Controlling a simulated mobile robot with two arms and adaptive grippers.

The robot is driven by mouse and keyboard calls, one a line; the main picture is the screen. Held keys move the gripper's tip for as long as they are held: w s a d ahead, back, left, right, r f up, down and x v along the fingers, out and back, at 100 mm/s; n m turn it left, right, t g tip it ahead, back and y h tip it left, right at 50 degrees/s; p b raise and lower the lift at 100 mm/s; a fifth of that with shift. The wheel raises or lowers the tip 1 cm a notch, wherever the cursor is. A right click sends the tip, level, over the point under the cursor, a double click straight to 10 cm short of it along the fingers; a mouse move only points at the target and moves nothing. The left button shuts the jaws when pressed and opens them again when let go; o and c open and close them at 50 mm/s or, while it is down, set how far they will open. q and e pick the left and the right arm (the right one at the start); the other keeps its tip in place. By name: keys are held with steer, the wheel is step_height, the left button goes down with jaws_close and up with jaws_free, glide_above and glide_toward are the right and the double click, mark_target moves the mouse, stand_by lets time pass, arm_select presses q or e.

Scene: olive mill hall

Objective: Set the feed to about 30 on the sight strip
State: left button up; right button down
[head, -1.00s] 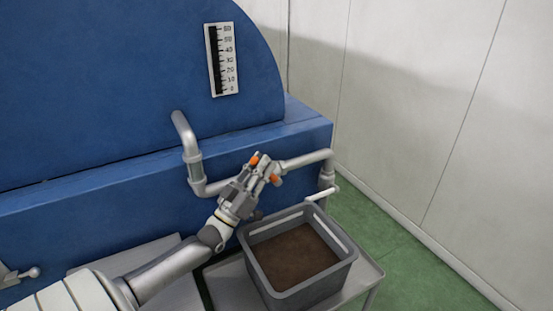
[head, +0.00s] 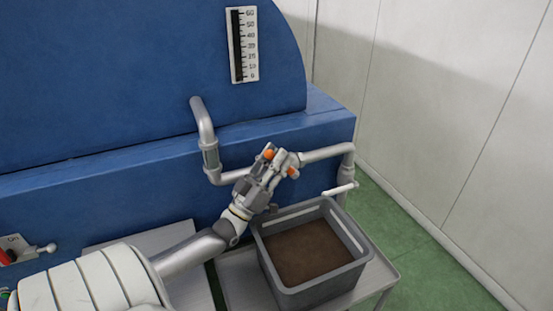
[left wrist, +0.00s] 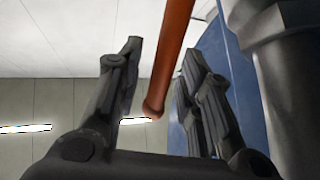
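The sight strip (head: 250,45) is a white scale marked 0 to 60 on the blue machine. A dark column runs along most of its left side; I cannot make out a clear level. My left gripper (head: 281,162) is in front of the grey pipe (head: 325,154), above the crate. Orange ends (head: 268,153) show on both sides of its fingers. In the left wrist view, an orange-brown bar (left wrist: 173,55) lies between the two spread fingers of my left gripper (left wrist: 160,75), with gaps visible beside it. My right gripper is not in view.
A grey crate (head: 353,268) with brown material stands on a metal cart below the gripper. A white spout (head: 340,189) is above its back edge. A small panel with a red part (head: 5,258) and a knobbed lever (head: 46,248) is at far left. Green floor is free at right.

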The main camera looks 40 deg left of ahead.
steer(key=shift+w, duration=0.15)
arm_select(q)
steer(key=shift+s+f, duration=0.2)
steer(key=shift+f, duration=0.05)
steer(key=s+f, duration=0.1)
steer(key=s, duration=1.3)
steer(key=shift+f, duration=0.2)
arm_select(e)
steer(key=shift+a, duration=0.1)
arm_select(q)
steer(key=shift+r, duration=0.1)
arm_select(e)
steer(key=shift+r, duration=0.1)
